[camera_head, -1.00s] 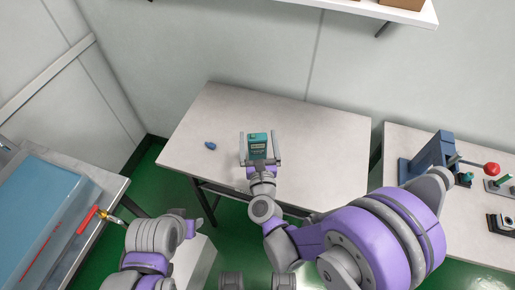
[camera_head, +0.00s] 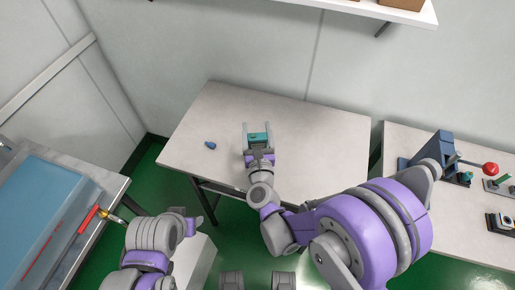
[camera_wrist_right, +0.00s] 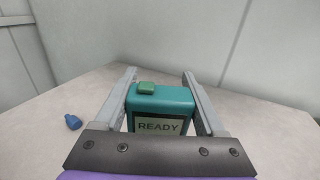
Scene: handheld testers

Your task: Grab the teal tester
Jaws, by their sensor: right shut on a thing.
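The teal tester (camera_head: 258,138) is on the white table, near its middle. In the right wrist view the tester (camera_wrist_right: 160,97) shows upright, with a green button on top and a screen reading READY. My right gripper (camera_head: 257,129) is shut on the tester, one finger along each side. In the right wrist view the gripper's fingers (camera_wrist_right: 160,80) flank the tester, and the dark palm edge hides its lower front. I cannot tell whether its base touches the table.
A small blue object (camera_head: 210,145) lies left of the tester on the white table (camera_head: 320,150). A bench at right holds a blue press-like device (camera_head: 433,152) with a red knob. A blue-topped bench (camera_head: 45,215) stands at left. The table's right part is clear.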

